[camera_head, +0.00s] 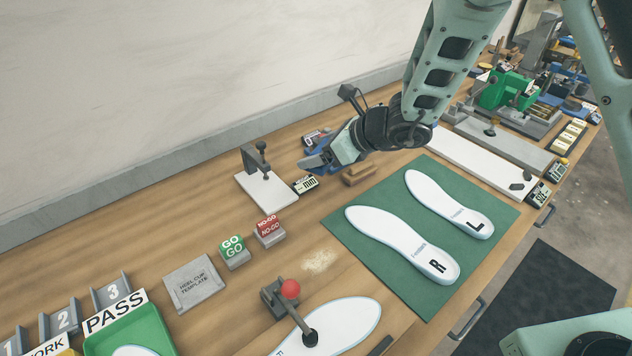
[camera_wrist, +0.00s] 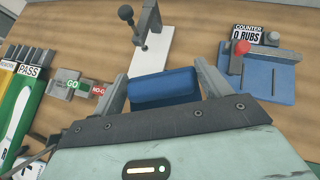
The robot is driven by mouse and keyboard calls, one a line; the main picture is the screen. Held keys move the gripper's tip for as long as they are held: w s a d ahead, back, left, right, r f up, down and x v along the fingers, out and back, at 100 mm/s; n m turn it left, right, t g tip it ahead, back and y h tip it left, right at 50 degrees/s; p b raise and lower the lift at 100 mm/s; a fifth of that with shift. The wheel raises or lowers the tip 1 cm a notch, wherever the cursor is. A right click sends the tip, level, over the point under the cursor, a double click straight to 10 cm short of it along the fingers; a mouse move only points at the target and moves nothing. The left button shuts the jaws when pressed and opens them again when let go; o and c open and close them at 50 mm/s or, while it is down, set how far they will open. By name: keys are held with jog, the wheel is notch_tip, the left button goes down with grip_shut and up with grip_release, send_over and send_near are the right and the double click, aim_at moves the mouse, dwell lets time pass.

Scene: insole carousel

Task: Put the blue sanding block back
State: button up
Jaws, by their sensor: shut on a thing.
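The blue sanding block (camera_wrist: 165,88) is between the two fingers of my gripper (camera_wrist: 162,82) in the wrist view. My gripper is shut on it. In the head view, my gripper (camera_head: 318,164) is at the back of the bench, with the blue block (camera_head: 311,162) at its tip. The block appears to be above the bench, but the exact gap is hard to tell. A blue fixture (camera_wrist: 262,86) with a red knob and a counter reading 0 RUBS stands right of the block in the wrist view. In the head view, my gripper partly hides it.
A white gauge stand (camera_head: 266,190) is just left of my gripper. A small mm display (camera_head: 305,184) and a brown block (camera_head: 358,174) are nearby. A green mat (camera_head: 345,232) with two insoles lies to the right. GO (camera_head: 233,252) and NO-GO (camera_head: 269,232) blocks stand further left.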

jog(key=shift+w+f+b, duration=0.1)
jog(key=shift+f+b, duration=2.65)
jog(key=shift+f, duration=2.75)
jog(key=shift+f, duration=0.1)
jog(key=o, duration=1.2)
jog(key=shift+c, duration=0.2)
